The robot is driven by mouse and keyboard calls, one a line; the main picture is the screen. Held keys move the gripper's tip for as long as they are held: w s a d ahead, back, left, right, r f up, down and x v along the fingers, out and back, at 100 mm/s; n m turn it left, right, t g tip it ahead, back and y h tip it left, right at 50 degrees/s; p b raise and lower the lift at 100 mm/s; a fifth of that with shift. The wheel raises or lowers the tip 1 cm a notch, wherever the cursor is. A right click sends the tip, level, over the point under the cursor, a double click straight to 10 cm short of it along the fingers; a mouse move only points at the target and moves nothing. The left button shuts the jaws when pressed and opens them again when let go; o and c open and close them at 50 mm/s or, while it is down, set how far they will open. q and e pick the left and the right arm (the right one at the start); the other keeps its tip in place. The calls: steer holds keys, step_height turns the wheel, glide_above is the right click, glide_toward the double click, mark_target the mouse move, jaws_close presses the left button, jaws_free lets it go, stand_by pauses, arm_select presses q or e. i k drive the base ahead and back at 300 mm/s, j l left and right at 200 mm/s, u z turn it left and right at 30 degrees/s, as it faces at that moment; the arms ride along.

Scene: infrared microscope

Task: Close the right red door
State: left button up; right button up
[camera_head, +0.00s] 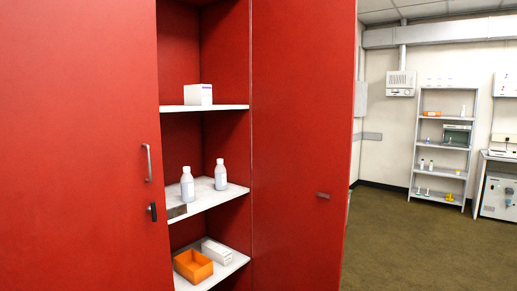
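The right red door (302,120) stands open, its tall flat face turned toward me at the centre of the view. A small latch-like piece (323,195) sits near its right edge. Between the two doors the red cabinet's inside shows. Neither of my grippers is in view.
White shelves inside hold a white box (198,95), two white bottles (187,185), an orange tray (192,266) and a low white box (216,251). Open floor (400,240) lies right of the door, with a grey rack (443,145) at the far wall.

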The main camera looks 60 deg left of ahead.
mark_target(304, 53)
steer(key=i+j+u, duration=0.15)
steer(key=i+u, duration=0.5)
steer(key=i, duration=2.9)
steer(key=i+l+u, duration=0.1)
steer(key=i+u, duration=0.2)
steer(key=i, duration=0.15)
steer(key=i+l+u, duration=0.2)
steer(key=i+u, duration=0.15)
steer(key=i, duration=0.15)
steer(key=u, duration=2.95)
